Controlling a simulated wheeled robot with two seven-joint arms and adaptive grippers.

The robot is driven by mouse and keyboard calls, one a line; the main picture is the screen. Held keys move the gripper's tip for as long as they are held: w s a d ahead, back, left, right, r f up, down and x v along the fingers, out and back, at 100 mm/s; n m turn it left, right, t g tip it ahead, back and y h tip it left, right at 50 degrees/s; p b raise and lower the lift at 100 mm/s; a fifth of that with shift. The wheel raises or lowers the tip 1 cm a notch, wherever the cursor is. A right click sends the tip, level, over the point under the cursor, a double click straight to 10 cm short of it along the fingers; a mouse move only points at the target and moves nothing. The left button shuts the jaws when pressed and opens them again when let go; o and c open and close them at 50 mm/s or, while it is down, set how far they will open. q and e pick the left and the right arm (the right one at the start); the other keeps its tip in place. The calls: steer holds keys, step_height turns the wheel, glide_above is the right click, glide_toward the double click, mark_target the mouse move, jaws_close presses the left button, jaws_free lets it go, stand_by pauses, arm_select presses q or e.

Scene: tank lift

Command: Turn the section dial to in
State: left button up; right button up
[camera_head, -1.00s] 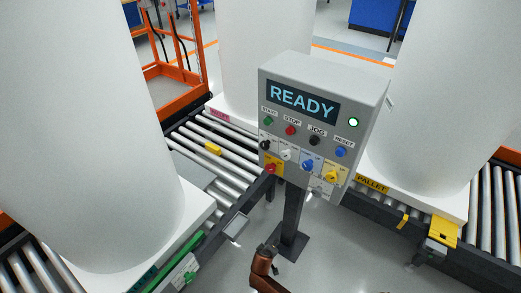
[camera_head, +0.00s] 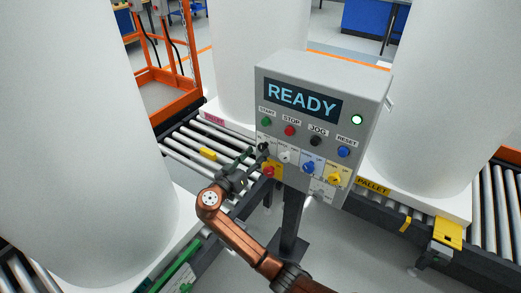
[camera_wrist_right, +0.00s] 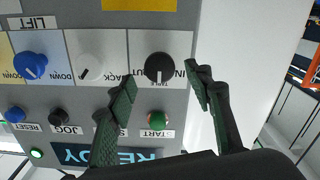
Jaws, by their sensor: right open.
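The grey control panel (camera_head: 365,85) carries a row of dials. The black dial (camera_wrist_right: 159,66), at the panel's left end in the head view, sits between "IN" and "OUT" lettering; I take it as the section dial. Its white mark points down in the upside-down wrist view, between the two words. My right gripper (camera_wrist_right: 160,80) is open and empty in front of the panel, one finger on each side of the dial. Contact with the dial cannot be told. In the head view the right gripper (camera_head: 253,160) partly covers this corner. My left gripper is out of view.
A white dial (camera_wrist_right: 90,67) and a blue dial (camera_wrist_right: 31,66) are beside the black one. The green start button (camera_wrist_right: 158,118) is close to the fingers. Roller conveyors (camera_head: 190,150) and large white tanks (camera_head: 75,130) surround the panel.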

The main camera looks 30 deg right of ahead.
mark_target(261, 148)
steer(key=shift+x, duration=1.75)
steer(key=shift+c, duration=0.7)
steer(key=c, duration=1)
